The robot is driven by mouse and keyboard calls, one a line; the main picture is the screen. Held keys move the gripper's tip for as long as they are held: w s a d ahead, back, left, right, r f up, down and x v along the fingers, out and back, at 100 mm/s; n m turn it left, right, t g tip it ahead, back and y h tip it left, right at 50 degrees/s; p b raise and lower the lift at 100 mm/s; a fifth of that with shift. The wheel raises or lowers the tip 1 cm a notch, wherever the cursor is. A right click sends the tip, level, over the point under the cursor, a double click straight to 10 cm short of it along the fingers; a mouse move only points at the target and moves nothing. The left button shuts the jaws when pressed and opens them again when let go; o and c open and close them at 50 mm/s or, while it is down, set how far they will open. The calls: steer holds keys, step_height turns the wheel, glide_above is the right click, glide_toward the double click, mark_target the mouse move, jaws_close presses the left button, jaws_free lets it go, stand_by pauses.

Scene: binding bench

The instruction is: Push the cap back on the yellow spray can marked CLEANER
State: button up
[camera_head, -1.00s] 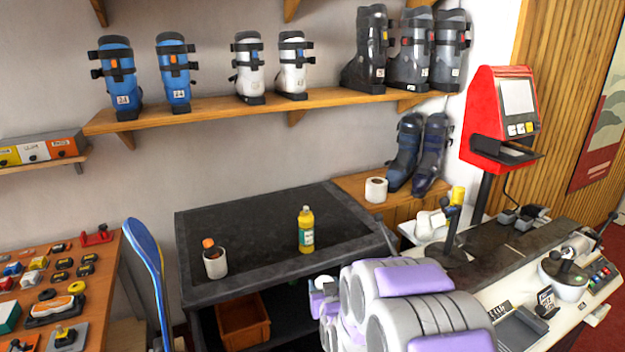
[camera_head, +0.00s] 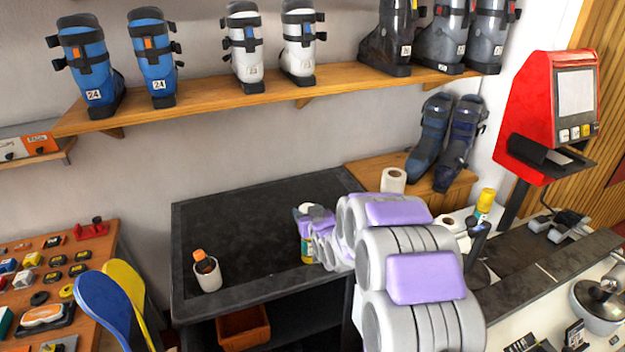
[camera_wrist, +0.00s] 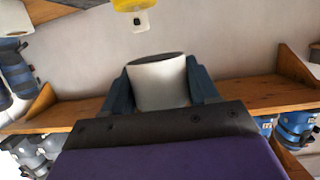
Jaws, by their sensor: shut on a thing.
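My gripper (camera_head: 306,212) is over the dark bench, in front of the yellow can (camera_head: 307,252). Only a strip of the can shows there, and no marking is readable. In the wrist view my gripper's dark fingers (camera_wrist: 160,88) are shut on a white cylindrical cap (camera_wrist: 160,85). The cap's white top also shows between the jaws in the head view (camera_head: 306,206). At the wrist view's top edge is the cut-off end of a yellow thing (camera_wrist: 138,5) with a small white tip, apart from the cap; it looks like the can's nozzle end.
A white cup (camera_head: 208,278) with an orange-topped item stands on the bench's (camera_head: 250,215) left part. A paper roll (camera_head: 393,180) stands behind right. Another yellow container (camera_head: 486,201) is beside the red machine (camera_head: 550,110). The bench's middle is clear.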

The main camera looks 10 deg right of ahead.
mark_target(305, 206)
steer(key=shift+n+y, duration=0.3)
steer(key=w+r, duration=0.1)
steer(key=w+d+r+p, duration=0.1)
steer(key=w, duration=0.1)
steer(key=w+r+p, duration=0.1)
steer(key=shift+w+d+r, duration=0.15)
steer(key=shift+w+r, duration=0.05)
steer(key=shift+w, duration=0.05)
steer(key=f, duration=0.1)
steer(key=a+f+b, duration=0.1)
steer(key=f, duration=0.2)
steer(key=shift+a+f+b, duration=0.25)
steer(key=shift+b, duration=0.05)
steer(key=shift+d+f, duration=0.25)
steer(key=shift+d, duration=0.65)
steer(key=shift+s+a, duration=0.1)
